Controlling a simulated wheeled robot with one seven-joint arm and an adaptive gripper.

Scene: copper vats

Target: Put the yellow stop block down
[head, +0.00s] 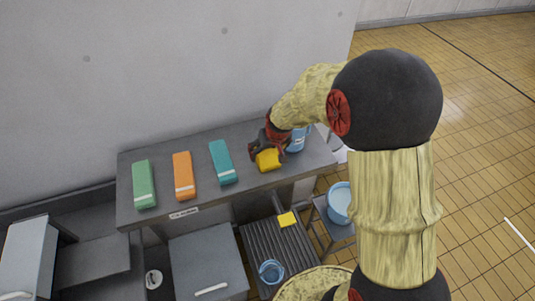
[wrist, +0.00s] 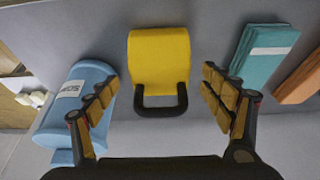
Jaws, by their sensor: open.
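The yellow stop block (wrist: 159,60) has a black loop handle (wrist: 160,108) on the side towards my gripper. In the head view the yellow block (head: 268,160) rests on the grey counter (head: 245,205), near its right end. My gripper (wrist: 158,84) is open, with one finger on each side of the handle and a visible gap on both sides. It holds nothing. In the head view my gripper (head: 272,144) is right at the block and partly covers it.
A blue labelled container (wrist: 75,112) stands close left of the block in the wrist view. Teal (head: 222,162), orange (head: 183,175) and green (head: 144,184) blocks lie along the counter. A yellow square (head: 287,219) lies on the dark ribbed rack (head: 262,240) below.

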